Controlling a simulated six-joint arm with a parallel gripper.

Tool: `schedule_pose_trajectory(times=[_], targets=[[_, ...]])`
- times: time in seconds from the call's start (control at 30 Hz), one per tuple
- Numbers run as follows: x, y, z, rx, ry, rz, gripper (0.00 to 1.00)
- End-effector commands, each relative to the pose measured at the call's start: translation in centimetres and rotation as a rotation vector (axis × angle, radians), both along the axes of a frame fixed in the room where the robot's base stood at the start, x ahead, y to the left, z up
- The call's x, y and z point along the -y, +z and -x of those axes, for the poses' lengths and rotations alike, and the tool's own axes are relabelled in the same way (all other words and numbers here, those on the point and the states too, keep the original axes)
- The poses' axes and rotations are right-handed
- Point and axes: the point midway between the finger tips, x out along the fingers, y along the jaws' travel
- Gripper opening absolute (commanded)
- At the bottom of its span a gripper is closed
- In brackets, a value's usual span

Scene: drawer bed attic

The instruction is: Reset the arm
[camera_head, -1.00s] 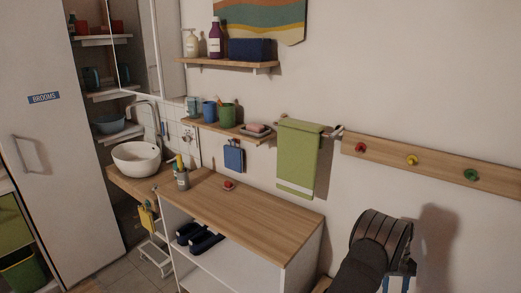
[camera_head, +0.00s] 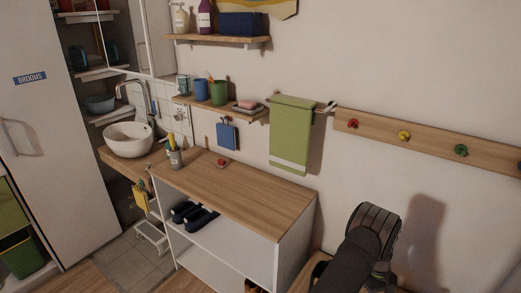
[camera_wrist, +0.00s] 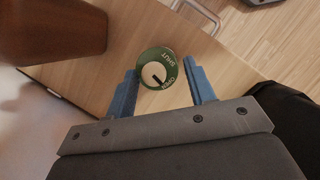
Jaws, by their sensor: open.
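My arm (camera_head: 362,250) stands at the lower right of the head view, close to the wall. Its gripper end is not visible there. In the wrist view my gripper (camera_wrist: 163,82) shows two blue fingers, spread apart and empty. A round green dial (camera_wrist: 169,57) with a pale centre, a dark pointer and the words SHUT and OPEN lies just beyond and between the fingertips. I cannot tell how far the dial is from the fingers, but they do not appear to grip it.
A wooden-topped cabinet (camera_head: 250,195) stands left of my arm, with a red object (camera_head: 222,163) and a pen cup (camera_head: 175,158) on it. A peg rail (camera_head: 430,145) and a green towel (camera_head: 291,135) hang above. The wrist view shows a metal handle (camera_wrist: 210,15).

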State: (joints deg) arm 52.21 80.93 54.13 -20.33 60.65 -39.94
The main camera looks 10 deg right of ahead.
Motion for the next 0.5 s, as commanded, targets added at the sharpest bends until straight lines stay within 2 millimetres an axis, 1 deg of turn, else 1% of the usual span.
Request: schedule_pose_trajectory(times=[0.5], targets=[[-0.06,0.12,0.02,0.000,0.680,-0.001,0.50]])
